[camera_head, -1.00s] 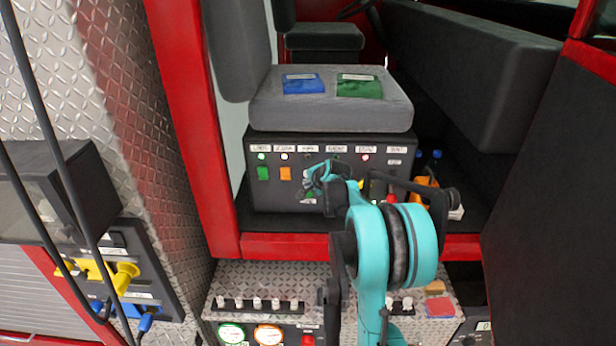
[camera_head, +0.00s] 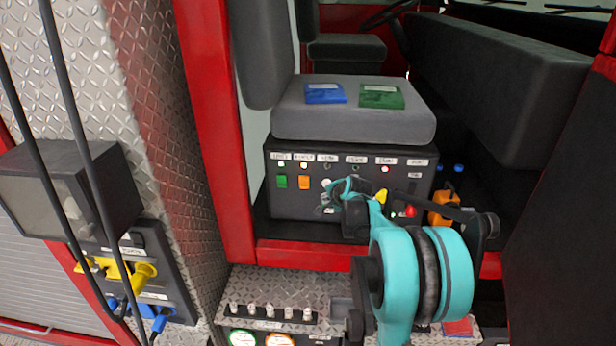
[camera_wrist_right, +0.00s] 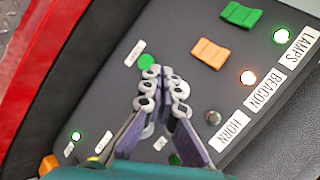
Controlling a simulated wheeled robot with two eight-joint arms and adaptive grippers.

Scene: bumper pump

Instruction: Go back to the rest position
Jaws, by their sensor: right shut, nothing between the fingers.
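My right gripper (camera_head: 336,193) is in front of the black switch panel (camera_head: 345,208) under the grey seat. In the right wrist view, its fingertips (camera_wrist_right: 163,76) are together with nothing between them. They overlap the panel close to a round green button (camera_wrist_right: 147,61); I cannot tell whether they touch the panel. The green rocker switch (camera_head: 281,181) and orange rocker switch (camera_head: 304,183) are left of the gripper in the head view. My gripper and arm hide part of the panel's middle and lower right. My left gripper is not in view.
The seat cushion (camera_head: 355,122) above the panel carries a blue block (camera_head: 325,93) and a green block (camera_head: 381,96). A red door frame (camera_head: 222,150) stands left. Black cables (camera_head: 85,150) hang at far left. A metal ledge with knobs (camera_head: 270,311) is below.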

